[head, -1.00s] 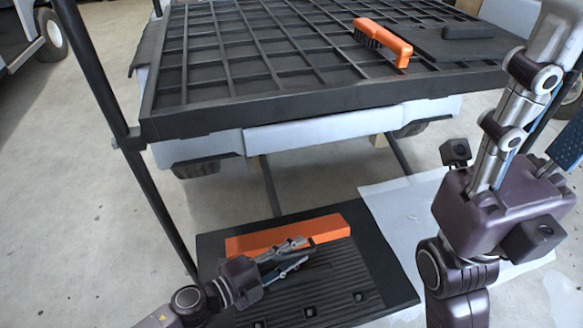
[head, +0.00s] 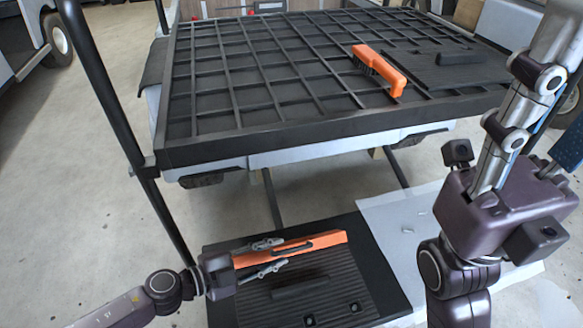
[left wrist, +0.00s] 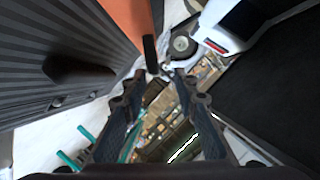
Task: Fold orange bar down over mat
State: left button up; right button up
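The orange bar (head: 329,239) lies across the far side of the black ribbed mat (head: 350,275) on the floor and has a dark handle (head: 306,246). My left gripper (head: 285,252) is open at the bar's left part, its fingertips near the handle's left end. In the left wrist view, the orange bar (left wrist: 128,18) and its dark handle (left wrist: 151,52) show just beyond the parted fingertips (left wrist: 158,75); contact cannot be told. The right gripper shows only in part as a blue pad (head: 570,145) at the right edge; its opening cannot be told.
A second dark handle (head: 301,285) stands on the mat. Above and behind is a black grid rack (head: 280,140) carrying an orange-handled brush (head: 379,70). A black post (head: 115,130) rises at the left. White sheeting (head: 405,225) lies right of the mat.

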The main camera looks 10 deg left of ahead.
pick_arm(q)
jog(key=d+r+n+t+p, duration=0.1)
jog(key=r+n+t, duration=0.1)
jog(key=r, duration=0.7)
jog(key=s+d+r+n+t+h+p, duration=0.1)
jog(key=d+r+n+t+p, duration=0.1)
jog(key=r, duration=0.8)
jog(key=d+r+n+t+p, duration=0.1)
jog(key=r+n+t, duration=0.3)
jog(key=r, duration=0.6)
jog(key=shift+s+d+r+t+p, duration=0.15)
jog(key=shift+s+d+t+p, duration=0.05)
jog(key=shift+d+t+p, duration=0.15)
